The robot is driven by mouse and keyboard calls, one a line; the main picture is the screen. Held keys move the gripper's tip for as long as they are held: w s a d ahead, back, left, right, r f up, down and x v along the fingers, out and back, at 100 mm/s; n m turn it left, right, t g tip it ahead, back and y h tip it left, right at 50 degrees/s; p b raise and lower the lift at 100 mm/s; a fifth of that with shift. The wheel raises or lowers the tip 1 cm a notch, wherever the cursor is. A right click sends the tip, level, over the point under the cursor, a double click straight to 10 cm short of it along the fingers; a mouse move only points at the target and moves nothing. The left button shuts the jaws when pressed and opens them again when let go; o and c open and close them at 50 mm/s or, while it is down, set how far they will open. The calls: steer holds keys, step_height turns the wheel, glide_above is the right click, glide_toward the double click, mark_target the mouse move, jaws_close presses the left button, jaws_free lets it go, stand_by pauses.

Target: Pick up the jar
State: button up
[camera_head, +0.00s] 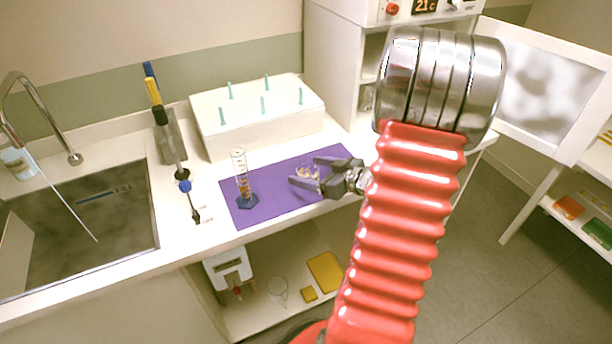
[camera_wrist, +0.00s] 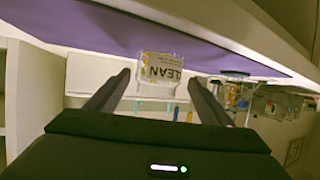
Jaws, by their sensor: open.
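The jar (camera_head: 307,173) is a small clear glass vessel with yellowish contents, standing on the purple mat (camera_head: 275,182). In the wrist view the jar (camera_wrist: 160,72) appears upside down, with a label reading "CLEAN", ahead of and between my finger tips. My gripper (camera_head: 305,174) is open and level, close to the jar from the right, with its fingers pointing left. In the wrist view my gripper (camera_wrist: 157,82) has dark fingers on either side of the jar. Whether a finger touches it I cannot tell.
A graduated cylinder (camera_head: 242,180) with a dark blue base stands on the mat left of the jar. A white box with green pegs (camera_head: 258,118) stands behind. A pipette stand (camera_head: 183,160) and a sink (camera_head: 80,225) lie left. A white cabinet (camera_head: 338,60) rises behind my arm.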

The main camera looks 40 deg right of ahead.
mark_target(299, 164)
steer(key=shift+d+x, duration=0.15)
steer(key=shift+x, duration=1.15)
steer(key=shift+d+x, duration=0.1)
steer(key=shift+x, duration=1.25)
steer(key=shift+s+f, duration=0.1)
steer(key=shift+c, duration=0.2)
steer(key=c, duration=1.1)
steer(key=shift+r, duration=5.05)
steer(key=shift+s, duration=0.1)
